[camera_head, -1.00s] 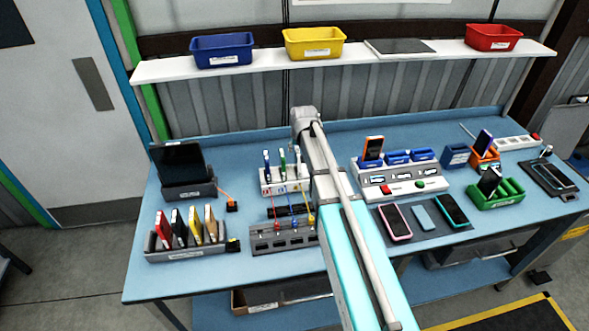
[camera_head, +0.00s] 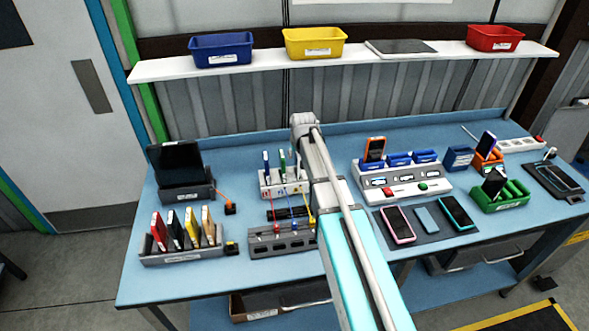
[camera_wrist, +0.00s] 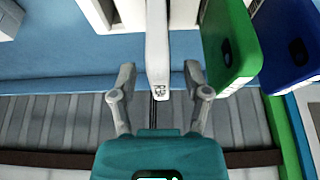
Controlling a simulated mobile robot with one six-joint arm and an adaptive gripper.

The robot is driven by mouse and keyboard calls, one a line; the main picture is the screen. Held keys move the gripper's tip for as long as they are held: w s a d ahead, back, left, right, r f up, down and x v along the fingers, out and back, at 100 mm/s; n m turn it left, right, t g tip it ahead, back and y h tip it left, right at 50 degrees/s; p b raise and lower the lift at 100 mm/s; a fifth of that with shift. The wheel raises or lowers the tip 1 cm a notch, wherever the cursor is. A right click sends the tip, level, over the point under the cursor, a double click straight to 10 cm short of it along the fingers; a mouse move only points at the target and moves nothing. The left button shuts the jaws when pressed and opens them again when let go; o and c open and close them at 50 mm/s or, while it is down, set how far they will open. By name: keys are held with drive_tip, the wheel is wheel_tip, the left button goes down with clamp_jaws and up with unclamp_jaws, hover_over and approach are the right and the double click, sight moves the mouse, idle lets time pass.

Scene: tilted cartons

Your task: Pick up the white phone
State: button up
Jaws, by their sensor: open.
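The white phone (camera_wrist: 157,45) stands on edge in the wrist view, with small dark marks on its near end. My gripper (camera_wrist: 159,75) is open, one finger on each side of the phone's near end, with gaps showing. The green phone (camera_wrist: 228,45) and the blue phone (camera_wrist: 287,50) stand to its right there. In the head view the white phone (camera_head: 298,160) stands in a white rack (camera_head: 270,190), right of the green phone (camera_head: 283,160) and close to my arm. My gripper's fingers are hidden in the head view.
A grey slotted block (camera_head: 285,243) with coloured cables is in front of the rack. A tablet in a dark stand (camera_head: 185,192) is left. A white console (camera_head: 400,184) with an orange phone is right. The shelf (camera_head: 360,60) with bins runs behind.

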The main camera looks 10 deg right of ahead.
clamp_jaws()
drive_tip(key=shift+r, duration=0.2)
idle(0.6)
wheel_tip(320, 180, up, 10)
drive_tip(key=p, duration=1)
drive_tip(key=shift+f, duration=0.2)
idle(0.3)
